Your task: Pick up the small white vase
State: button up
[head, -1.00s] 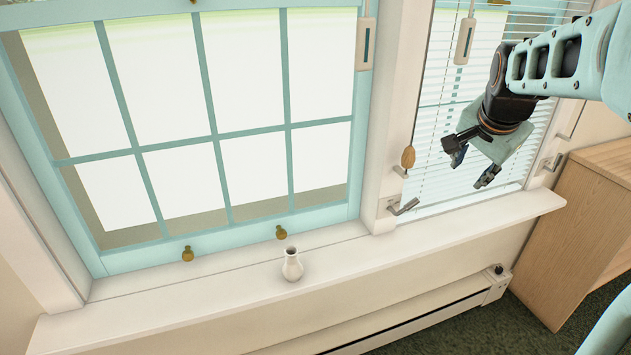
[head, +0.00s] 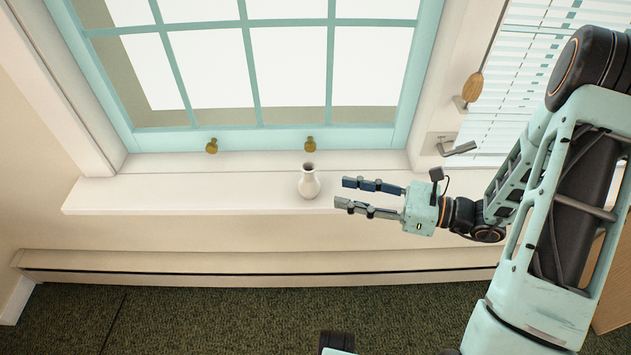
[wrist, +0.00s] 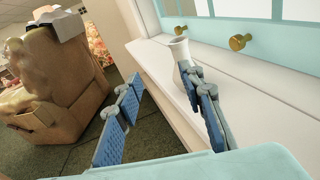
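The small white vase (head: 309,182) stands upright on the white window sill (head: 230,194) in the head view. In the wrist view the vase (wrist: 181,50) shows beyond the tip of the right finger, which hides its lower part. My gripper (head: 345,193) is open and empty, just right of the vase in the head view, with its fingers pointing left towards it. In the wrist view my gripper (wrist: 160,80) has its blue-padded fingers spread apart, one over the sill and one out over the floor side. The fingers appear apart from the vase.
The window with brass knobs (head: 310,144) rises behind the sill. A crank handle (head: 457,147) sits at the right window. A baseboard heater (head: 200,262) runs below the sill. A brown armchair (wrist: 50,85) stands across the carpet. The sill left of the vase is clear.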

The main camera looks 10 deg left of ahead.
aim_at(314, 171)
jog(key=shift+m+t+y, duration=0.3)
jog(key=shift+m+t, duration=0.5)
jog(key=w+a, duration=0.1)
jog(key=a, duration=0.2)
jog(key=w+a+b, duration=0.1)
jog(key=shift+w+a+r, duration=0.15)
jog(key=shift+w+a, duration=0.15)
jog(key=shift+w, duration=0.05)
jog(key=shift+w+a+r+b, duration=0.1)
jog(key=shift+w+a+b, duration=0.15)
jog(key=shift+a, duration=0.7)
jog(key=shift+w+a+f+b, duration=0.1)
jog(key=shift+w+a, duration=0.2)
jog(key=shift+a, duration=0.6)
jog(key=shift+w+a+r+b, duration=0.1)
jog(key=shift+w+a+b, duration=0.15)
jog(key=shift+a, duration=0.7)
jog(key=shift+c, duration=0.7)
grip_shut()
